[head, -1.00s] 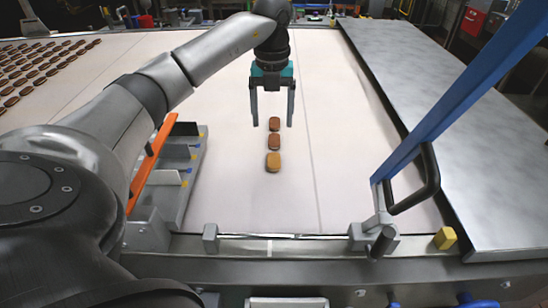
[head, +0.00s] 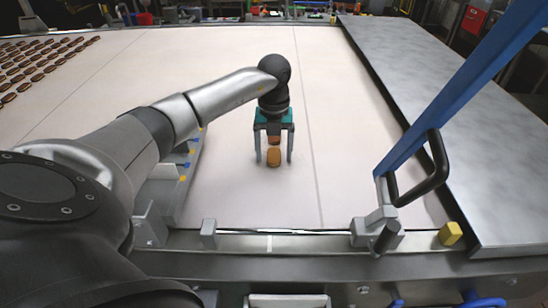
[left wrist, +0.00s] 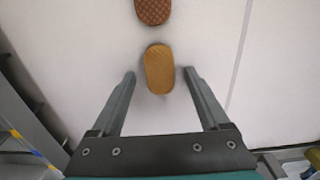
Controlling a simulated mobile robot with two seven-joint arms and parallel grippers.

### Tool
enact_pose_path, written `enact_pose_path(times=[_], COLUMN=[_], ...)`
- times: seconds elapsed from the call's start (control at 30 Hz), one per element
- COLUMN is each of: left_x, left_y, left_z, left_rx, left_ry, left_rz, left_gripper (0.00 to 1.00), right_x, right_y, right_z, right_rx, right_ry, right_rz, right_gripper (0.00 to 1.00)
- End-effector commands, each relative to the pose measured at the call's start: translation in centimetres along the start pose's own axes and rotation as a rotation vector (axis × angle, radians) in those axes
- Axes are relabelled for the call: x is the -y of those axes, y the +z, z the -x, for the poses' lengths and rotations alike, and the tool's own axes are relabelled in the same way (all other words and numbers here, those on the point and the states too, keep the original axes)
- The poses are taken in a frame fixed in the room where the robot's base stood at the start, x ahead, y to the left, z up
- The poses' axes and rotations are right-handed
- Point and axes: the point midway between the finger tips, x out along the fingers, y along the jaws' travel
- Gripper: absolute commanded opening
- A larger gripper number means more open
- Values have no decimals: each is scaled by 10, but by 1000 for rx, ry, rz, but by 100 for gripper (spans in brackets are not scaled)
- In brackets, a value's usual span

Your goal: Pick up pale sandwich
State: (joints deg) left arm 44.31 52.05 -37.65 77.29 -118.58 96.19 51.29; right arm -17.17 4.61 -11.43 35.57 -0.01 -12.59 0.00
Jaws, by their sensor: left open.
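The pale sandwich (head: 273,158) is a tan, rounded biscuit lying flat on the white belt. In the left wrist view the pale sandwich (left wrist: 159,69) lies between the fingertips, with gaps on both sides. My left gripper (head: 274,161) is open, points down and straddles it; its height above the belt is hard to judge. A darker brown sandwich (head: 274,140) lies just behind the pale one, partly covered by the gripper. This brown sandwich (left wrist: 153,10) is cut by the top edge of the left wrist view. My right gripper is not in view.
Several brown sandwiches (head: 30,70) lie in rows at the far left of the belt. A grey slotted rack (head: 172,185) stands left of the gripper. A blue bar (head: 455,95) with a black handle rises at right. The belt (head: 345,150) right of the gripper is clear.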

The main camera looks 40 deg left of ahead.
Motion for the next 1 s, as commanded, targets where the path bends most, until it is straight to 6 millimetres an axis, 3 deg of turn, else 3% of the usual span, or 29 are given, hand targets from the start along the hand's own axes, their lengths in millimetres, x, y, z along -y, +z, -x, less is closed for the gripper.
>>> enact_pose_path(times=[0.17, 0.83, 1.0], left_x=[0, 0, 0], left_y=[0, 0, 0], left_z=[1, 1, 1], left_rx=[1, 1, 1], left_ry=[-1, -1, -1], left_rz=[0, 0, 0], left_gripper=[78, 2, 0], right_x=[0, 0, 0], right_y=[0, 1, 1], right_z=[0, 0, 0], right_rx=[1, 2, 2], right_ry=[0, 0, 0], right_rz=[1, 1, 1], right_gripper=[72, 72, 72])
